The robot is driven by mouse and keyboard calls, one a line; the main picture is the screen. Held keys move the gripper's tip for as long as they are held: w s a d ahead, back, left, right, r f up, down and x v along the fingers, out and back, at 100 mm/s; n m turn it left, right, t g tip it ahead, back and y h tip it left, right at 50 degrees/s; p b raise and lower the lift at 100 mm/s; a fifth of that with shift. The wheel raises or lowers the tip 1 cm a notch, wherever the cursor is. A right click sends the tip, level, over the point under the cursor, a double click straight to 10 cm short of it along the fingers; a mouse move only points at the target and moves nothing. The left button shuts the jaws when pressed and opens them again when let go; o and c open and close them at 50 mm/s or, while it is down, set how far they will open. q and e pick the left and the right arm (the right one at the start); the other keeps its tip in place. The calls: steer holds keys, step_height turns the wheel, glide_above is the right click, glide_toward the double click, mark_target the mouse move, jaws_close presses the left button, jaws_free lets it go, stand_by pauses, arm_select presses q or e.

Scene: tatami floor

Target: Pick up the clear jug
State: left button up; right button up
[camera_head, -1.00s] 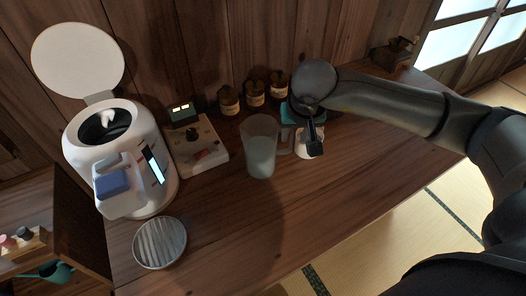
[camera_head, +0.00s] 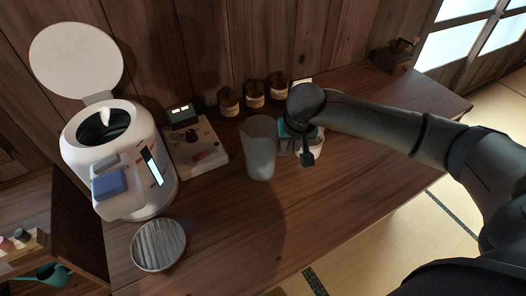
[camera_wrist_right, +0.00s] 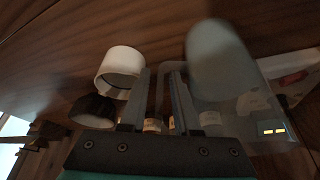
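The clear jug (camera_head: 261,158) stands upright on the wooden counter, left of my right gripper; its handle side faces the gripper. It also shows as a grey, see-through shape in the right wrist view (camera_wrist_right: 221,62), to the right of the fingers. My right gripper (camera_head: 306,157) is low, close beside the jug's handle side. In the right wrist view the two fingers (camera_wrist_right: 161,92) are apart with a narrow gap. My left gripper is not in view.
A white cup (camera_wrist_right: 120,68) stands close on the gripper's other side. Several brown jars (camera_head: 254,94) line the wall behind. A control box (camera_head: 197,150) and a white machine with an open lid (camera_head: 118,160) stand left. A round ribbed dish (camera_head: 159,244) lies in front. The counter's front middle is clear.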

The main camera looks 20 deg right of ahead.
jaws_close()
steer(key=shift+w+r, duration=0.1)
stand_by(1.0)
